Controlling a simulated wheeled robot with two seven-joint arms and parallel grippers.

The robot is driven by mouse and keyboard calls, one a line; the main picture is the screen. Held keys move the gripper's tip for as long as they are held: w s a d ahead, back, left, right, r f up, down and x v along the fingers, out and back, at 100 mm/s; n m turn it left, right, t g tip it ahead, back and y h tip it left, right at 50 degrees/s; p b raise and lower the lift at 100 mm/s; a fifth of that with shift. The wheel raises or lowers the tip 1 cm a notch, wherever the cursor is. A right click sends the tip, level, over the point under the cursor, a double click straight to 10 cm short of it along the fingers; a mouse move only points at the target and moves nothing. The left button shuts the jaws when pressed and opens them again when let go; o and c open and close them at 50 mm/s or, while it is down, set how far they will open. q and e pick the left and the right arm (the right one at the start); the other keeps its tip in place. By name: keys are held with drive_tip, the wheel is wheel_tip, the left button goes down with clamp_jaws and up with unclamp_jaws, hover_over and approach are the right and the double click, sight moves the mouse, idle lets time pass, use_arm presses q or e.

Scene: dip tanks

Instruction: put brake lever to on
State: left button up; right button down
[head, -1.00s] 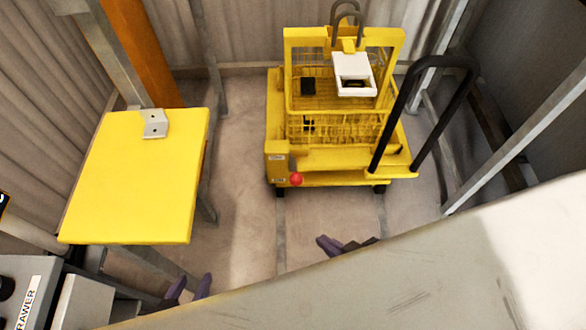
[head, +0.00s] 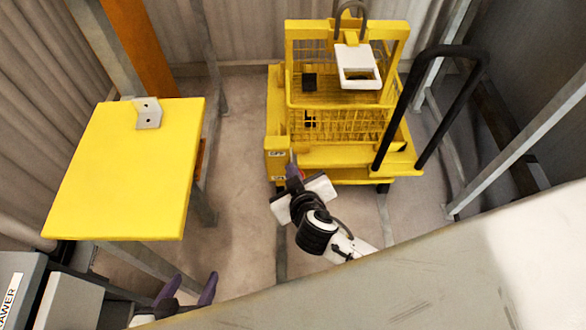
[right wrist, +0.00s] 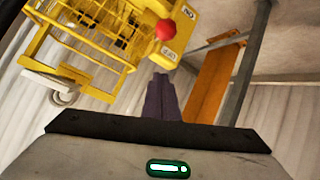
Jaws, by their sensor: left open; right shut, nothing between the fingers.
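The brake lever's red ball knob (right wrist: 165,30) is in the upper middle of the right wrist view, beside a yellow post with an "ON" label (right wrist: 188,12) and a second label (right wrist: 169,55). Which label the lever is set to is unclear. In the head view the knob (head: 302,174) is mostly hidden by my right gripper (head: 292,171) at the cart's front left corner. My right gripper's purple fingers (right wrist: 160,78) are shut and empty, pointing toward the knob; contact cannot be told. My left gripper (head: 188,283) is open and empty at the lower left.
The yellow wheeled cart (head: 345,158) carries a wire basket and has a black push handle (head: 410,90). A yellow table (head: 125,175) stands at left. A large pale surface (head: 470,270) covers the lower right. Grey posts stand around; floor is clear between table and cart.

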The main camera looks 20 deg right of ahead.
drive_tip(key=w+f, duration=0.2)
drive_tip(key=w+d+f+b, duration=0.1)
drive_tip(key=w+f, duration=0.1)
drive_tip(key=w+f+b, duration=0.1)
drive_tip(key=w+f, duration=0.1)
drive_tip(key=f, duration=0.1)
drive_tip(key=shift+d, duration=0.3)
drive_tip(key=shift+s+d+f, duration=0.15)
drive_tip(key=shift+s+f, duration=0.2)
drive_tip(key=shift+b, duration=0.3)
